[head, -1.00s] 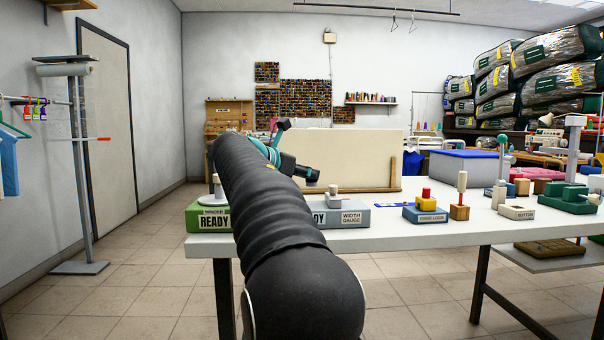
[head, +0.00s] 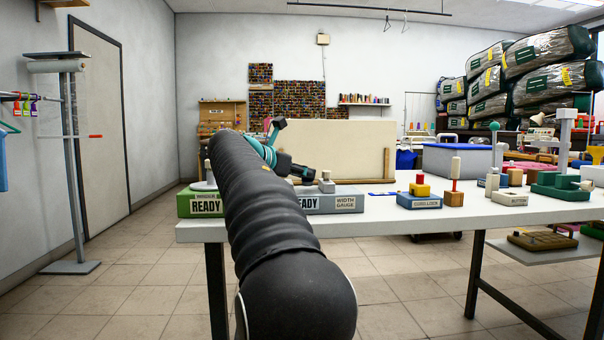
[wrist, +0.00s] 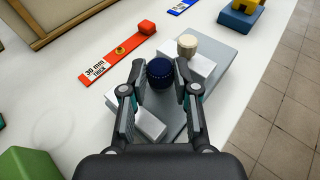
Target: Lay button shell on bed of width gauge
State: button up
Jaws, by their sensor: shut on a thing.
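The button shell (wrist: 160,72) is a dark blue ridged round piece in the wrist view. My gripper (wrist: 160,76) is shut on it, with one fingertip on each side. The width gauge (wrist: 221,48) is a grey plate below the shell, with a white block (wrist: 202,68) bearing a cream knob on the right and another white block (wrist: 140,118) toward the lower left. The shell appears over the bed between these blocks; whether it touches the bed I cannot tell. In the head view, the labelled gauge (head: 345,203) stands at the table's front edge, with my gripper (head: 306,174) just above it.
A red strip marked 30 mm (wrist: 115,52) lies left of the gauge, and a blue strip (wrist: 182,6) lies beyond. A green READY block (head: 203,204) stands to the left in the head view. A blue fixture (head: 420,201) stands on the right.

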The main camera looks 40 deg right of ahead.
jog(key=shift+f, duration=0.65)
dwell(0.5)
jog(key=o, duration=0.9)
jog(key=shift+o, duration=0.3)
jog(key=o, duration=0.6)
jog(key=shift+c, duration=0.2)
jog(key=shift+f, duration=0.1)
jog(key=shift+f, duration=0.1)
jog(key=shift+a, duration=0.15)
